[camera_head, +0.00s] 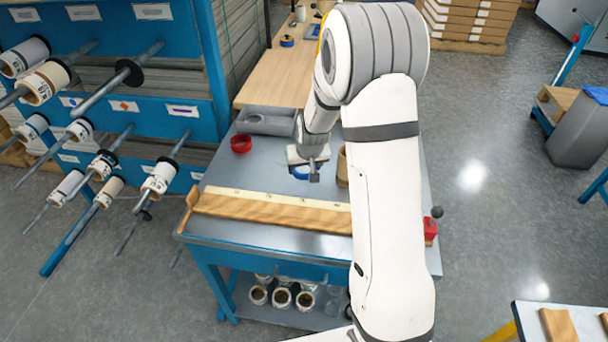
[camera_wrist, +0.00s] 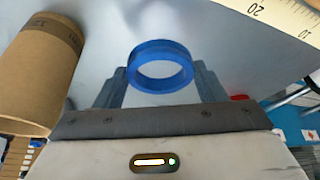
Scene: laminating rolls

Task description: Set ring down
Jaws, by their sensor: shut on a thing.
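A blue ring (camera_wrist: 160,47) sits between the two fingers of my gripper (camera_wrist: 160,84) in the wrist view. The fingers are shut on its opposite sides, and its hole is open and empty. In the head view the blue ring (camera_head: 298,174) shows partly behind my gripper (camera_head: 312,176), over the grey top of the blue workbench (camera_head: 215,225). The ring is low over the bench top; I cannot tell whether it touches it.
A brown cardboard tube (camera_wrist: 38,75) stands close beside my gripper; it also shows in the head view (camera_head: 342,165). A red ring (camera_head: 241,144) lies on the bench to the left. A wooden board with a ruler (camera_head: 270,208) runs along the front. Bare bench top lies between.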

